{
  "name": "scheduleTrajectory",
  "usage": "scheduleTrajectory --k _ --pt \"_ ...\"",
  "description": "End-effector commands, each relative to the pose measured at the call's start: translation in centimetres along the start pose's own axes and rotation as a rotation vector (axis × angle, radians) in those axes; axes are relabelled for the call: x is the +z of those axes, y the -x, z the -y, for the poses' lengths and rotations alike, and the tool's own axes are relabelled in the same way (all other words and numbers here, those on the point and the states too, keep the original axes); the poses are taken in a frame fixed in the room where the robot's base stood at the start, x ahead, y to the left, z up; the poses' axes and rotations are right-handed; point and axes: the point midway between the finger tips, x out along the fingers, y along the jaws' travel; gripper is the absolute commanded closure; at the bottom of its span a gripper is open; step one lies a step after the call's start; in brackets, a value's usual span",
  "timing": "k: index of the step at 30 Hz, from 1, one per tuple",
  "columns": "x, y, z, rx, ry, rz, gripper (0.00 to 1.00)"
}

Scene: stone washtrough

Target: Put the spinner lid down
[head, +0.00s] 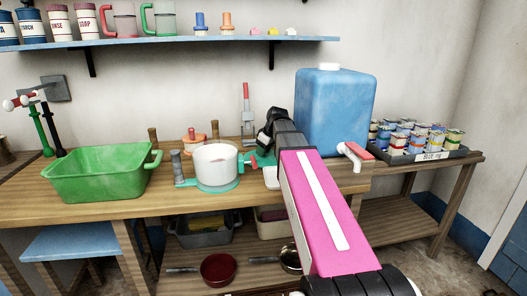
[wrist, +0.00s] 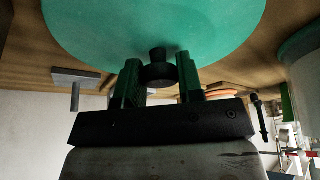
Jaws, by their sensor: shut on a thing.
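The spinner lid (wrist: 150,30) is a round teal disc with a dark knob (wrist: 158,72). My gripper (wrist: 159,80) is shut on the knob, with a green finger on each side. In the head view only a small teal part of the lid (head: 264,160) shows beside my gripper, right of the spinner; my arm hides the rest. The lid is close to the wooden bench top, but I cannot tell whether it touches. The spinner bowl (head: 215,163) is white, with a teal base, and stands open on the bench.
A green basin (head: 100,172) stands at the bench's left. A blue water container (head: 335,112) with a tap stands behind my arm on the right. A tray of tins (head: 425,154) is at the far right. An orange-lidded pot (head: 194,142) is behind the spinner. Bare bench (head: 50,206) shows in front of the basin.

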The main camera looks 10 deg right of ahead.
Motion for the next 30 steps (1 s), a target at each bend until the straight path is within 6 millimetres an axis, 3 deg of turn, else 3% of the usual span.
scheduleTrajectory --k 3,4,6,17,30 --pt "0.1 -0.3 0.0 0.000 0.000 0.000 0.90" --pt "0.1 -0.3 0.0 0.000 0.000 0.000 0.59" --pt "0.1 -0.2 0.0 0.000 0.000 0.000 0.40" --pt "-0.1 0.1 0.0 0.000 0.000 0.000 0.40" --pt "0.0 5.8 0.0 0.000 0.000 0.000 0.40"
